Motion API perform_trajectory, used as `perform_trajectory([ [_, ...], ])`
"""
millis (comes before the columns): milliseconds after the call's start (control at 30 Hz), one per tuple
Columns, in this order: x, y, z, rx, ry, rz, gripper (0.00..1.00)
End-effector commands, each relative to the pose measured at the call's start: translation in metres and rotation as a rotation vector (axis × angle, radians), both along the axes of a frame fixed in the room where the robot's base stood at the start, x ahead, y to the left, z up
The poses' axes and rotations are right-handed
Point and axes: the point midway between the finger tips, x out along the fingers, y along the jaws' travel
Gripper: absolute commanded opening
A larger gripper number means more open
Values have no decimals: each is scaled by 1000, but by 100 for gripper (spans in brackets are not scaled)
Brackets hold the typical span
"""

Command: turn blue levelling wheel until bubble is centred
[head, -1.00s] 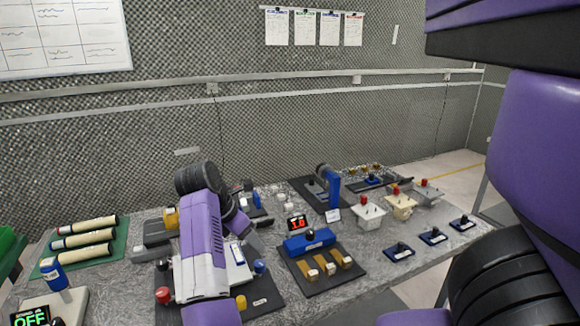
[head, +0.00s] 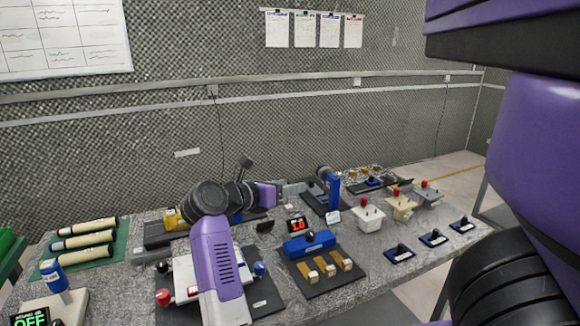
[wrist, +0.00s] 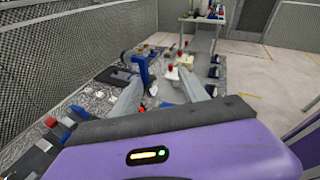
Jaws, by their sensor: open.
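The levelling stand (head: 265,297) is a dark base with a pale plate near the table's front, in the head view. Its blue wheel (head: 259,268) shows at the right corner and its red wheel (head: 163,297) at the left. My purple forearm covers the middle and front of the stand, and the yellow wheel is hidden. I cannot make out the bubble. My gripper (head: 300,188) is above the table behind the stand, pointing right, well apart from the blue wheel. In the wrist view my gripper (wrist: 166,92) has its two fingers apart with nothing held between them.
A blue block fixture with wooden tabs (head: 309,243) stands right of the stand. A blue upright device (head: 333,192) is close to my gripper. Cream cylinders (head: 84,242) lie left.

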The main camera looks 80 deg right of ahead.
Motion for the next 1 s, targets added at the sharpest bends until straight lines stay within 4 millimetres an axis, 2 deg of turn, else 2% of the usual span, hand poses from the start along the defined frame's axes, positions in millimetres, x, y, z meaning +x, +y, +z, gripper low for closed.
perform_trajectory([
  [200,-13,9,35,-149,228,33,52],
  [433,-16,24,63,-269,430,60,52],
  [633,-15,32,74,-313,509,70,52],
  [1000,-15,33,75,-319,520,71,52],
])
